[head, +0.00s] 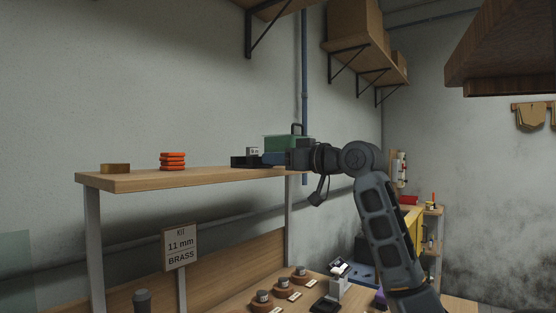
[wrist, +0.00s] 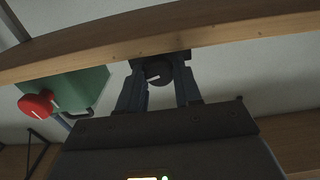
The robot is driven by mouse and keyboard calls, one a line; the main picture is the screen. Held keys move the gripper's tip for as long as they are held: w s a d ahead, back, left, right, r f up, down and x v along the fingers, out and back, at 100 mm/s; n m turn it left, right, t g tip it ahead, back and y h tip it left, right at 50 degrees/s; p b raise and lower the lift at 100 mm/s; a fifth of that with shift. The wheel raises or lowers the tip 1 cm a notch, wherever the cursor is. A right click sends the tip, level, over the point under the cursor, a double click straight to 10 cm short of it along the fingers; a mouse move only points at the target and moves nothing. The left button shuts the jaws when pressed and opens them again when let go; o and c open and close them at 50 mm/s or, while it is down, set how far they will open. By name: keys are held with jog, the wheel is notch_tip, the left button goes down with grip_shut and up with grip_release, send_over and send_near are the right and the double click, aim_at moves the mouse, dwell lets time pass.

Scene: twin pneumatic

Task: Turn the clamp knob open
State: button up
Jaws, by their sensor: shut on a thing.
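The clamp knob (wrist: 158,71) is a dark round knob with a pale pointer line, in the upper middle of the wrist view. My gripper (wrist: 158,82) has one finger on each side of it and is shut on it. In the head view my gripper (head: 264,159) reaches in from the right at the right end of the high wooden shelf, against a dark fixture (head: 243,162). The knob itself cannot be made out there.
The wooden shelf (head: 130,181) holds a brass-coloured block (head: 115,168), orange stacked rings (head: 172,161) and a green box (head: 280,143) behind my gripper. A red knob (wrist: 36,104) shows by the green box. A kit sign (head: 180,247) stands below. The shelf's middle is clear.

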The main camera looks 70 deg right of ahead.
jog(key=shift+f+n+b, duration=0.2)
jog(key=shift+n+b, duration=0.3)
jog(key=shift+b, duration=0.15)
jog(key=shift+c, duration=0.4)
jog(key=shift+r+n+b, duration=0.15)
jog(key=shift+n+b, duration=0.5)
jog(key=shift+n, duration=0.45)
jog(key=o, duration=1)
jog(key=shift+o, duration=0.2)
jog(key=v, duration=0.7)
jog(key=shift+s+b, duration=0.4)
jog(key=shift+a, duration=0.1)
